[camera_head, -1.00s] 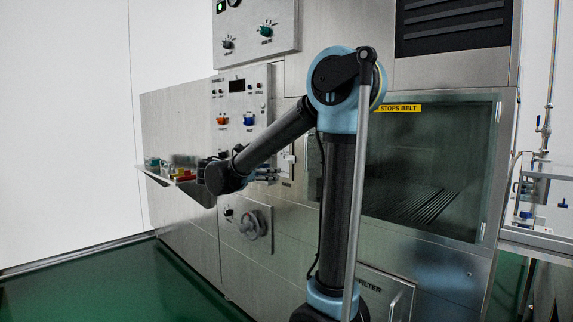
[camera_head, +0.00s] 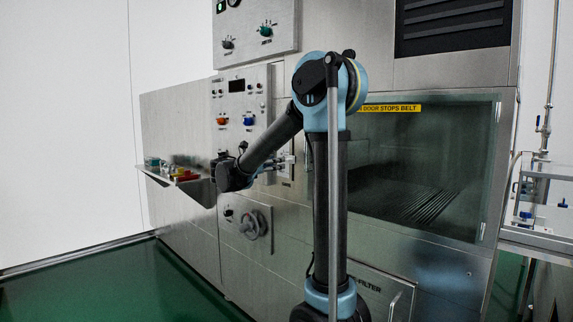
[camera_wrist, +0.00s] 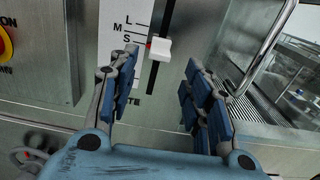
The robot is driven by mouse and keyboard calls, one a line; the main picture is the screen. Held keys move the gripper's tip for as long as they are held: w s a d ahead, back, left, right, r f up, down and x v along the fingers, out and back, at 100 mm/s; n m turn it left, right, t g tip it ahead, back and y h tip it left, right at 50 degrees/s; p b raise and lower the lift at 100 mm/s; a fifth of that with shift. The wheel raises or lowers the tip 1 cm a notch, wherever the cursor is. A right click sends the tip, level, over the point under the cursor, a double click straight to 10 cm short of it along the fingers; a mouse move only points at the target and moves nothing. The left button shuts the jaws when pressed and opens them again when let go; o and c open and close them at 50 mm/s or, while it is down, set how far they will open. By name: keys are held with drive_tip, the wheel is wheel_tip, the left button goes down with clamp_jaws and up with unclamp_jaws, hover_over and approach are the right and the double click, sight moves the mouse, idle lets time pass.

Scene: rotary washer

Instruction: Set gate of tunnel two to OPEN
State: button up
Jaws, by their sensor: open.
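A steel control panel (camera_head: 240,105) on the machine front carries a dark display, a red knob (camera_head: 222,121) and a blue knob (camera_head: 248,122). Their lettering is too small to read, and I cannot tell which control is the tunnel two gate. In the wrist view, a white slider handle (camera_wrist: 159,48) sits in a dark vertical slot on a plate marked L, M and S, close to the S mark. My gripper (camera_wrist: 161,60) is open, its blue-padded fingers on either side of the slider handle, with no clear contact visible. In the head view my gripper (camera_head: 277,162) is near the slider plate.
A shelf (camera_head: 160,178) with coloured items juts out at left. A handwheel (camera_head: 254,224) and black knob (camera_head: 228,213) sit below. A glass door (camera_head: 420,170) with a yellow label is at right. A red-and-yellow button (camera_wrist: 5,45) shows at the wrist view's left edge.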

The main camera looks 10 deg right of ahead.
sight(288, 159)
drive_tip(key=x, duration=0.8)
clamp_jaws()
